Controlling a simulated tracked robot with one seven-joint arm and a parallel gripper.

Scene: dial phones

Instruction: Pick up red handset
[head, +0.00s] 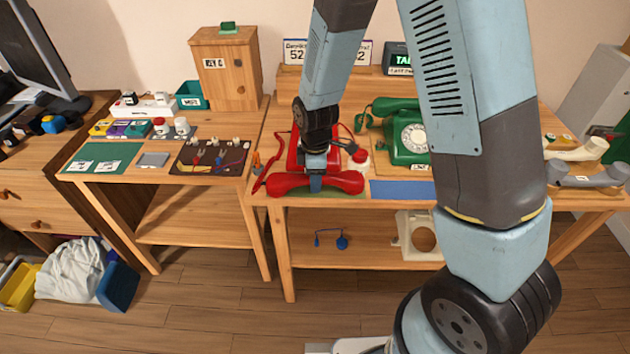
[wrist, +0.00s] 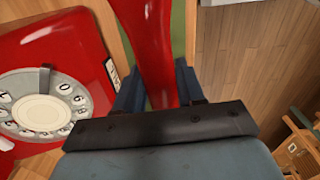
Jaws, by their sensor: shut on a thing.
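The red handset (head: 340,181) lies level across the front edge of the table in the head view, in front of the red dial phone (head: 293,154). My gripper (head: 316,183) comes down from above onto the middle of the handset and is shut on its grip. In the wrist view the red handset (wrist: 152,50) runs between the blue fingers of my gripper (wrist: 160,88). The red phone's body and round dial (wrist: 42,103) show to the left of it. I cannot tell whether the handset touches anything below it.
A green dial phone (head: 405,133) stands to the right on the same table (head: 283,230). A white handset (head: 577,150) and a grey handset (head: 588,175) lie at the far right.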

